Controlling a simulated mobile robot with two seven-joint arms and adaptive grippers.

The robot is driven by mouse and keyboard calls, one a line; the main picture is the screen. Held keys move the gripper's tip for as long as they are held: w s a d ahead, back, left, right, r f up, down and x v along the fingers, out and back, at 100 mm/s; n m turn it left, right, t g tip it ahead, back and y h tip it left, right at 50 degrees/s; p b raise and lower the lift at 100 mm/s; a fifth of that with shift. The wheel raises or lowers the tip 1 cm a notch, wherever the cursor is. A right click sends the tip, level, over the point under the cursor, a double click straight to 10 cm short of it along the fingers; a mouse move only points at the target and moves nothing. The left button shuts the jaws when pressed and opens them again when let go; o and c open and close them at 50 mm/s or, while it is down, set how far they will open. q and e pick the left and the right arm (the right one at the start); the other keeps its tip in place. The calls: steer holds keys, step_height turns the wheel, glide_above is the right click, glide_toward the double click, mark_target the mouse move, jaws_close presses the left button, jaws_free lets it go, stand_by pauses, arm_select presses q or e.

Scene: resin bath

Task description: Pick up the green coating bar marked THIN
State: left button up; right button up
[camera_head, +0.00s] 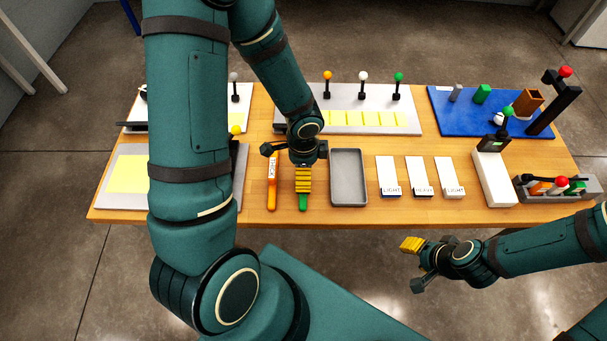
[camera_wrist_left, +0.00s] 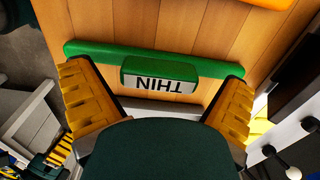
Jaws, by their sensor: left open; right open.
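The green coating bar (camera_wrist_left: 215,68) lies on the wooden table, its THIN label upside down in the left wrist view. My left gripper (camera_wrist_left: 155,80) is open over it, with one yellow finger near each end of the bar. I cannot tell whether the fingers touch it. In the head view the left gripper (camera_head: 303,180) hides most of the green bar (camera_head: 303,203); only its near end shows. My right gripper (camera_head: 414,264) is open and empty, off the table's front edge.
An orange bar (camera_head: 271,190) lies just left of the green bar. A grey tray (camera_head: 348,202) stands close on its right. Several white labelled blocks (camera_head: 389,175) lie farther right, and a grey plate (camera_head: 285,120) with knobbed pegs is behind.

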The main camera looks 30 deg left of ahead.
arm_select(q)
steer(key=c, duration=1.2)
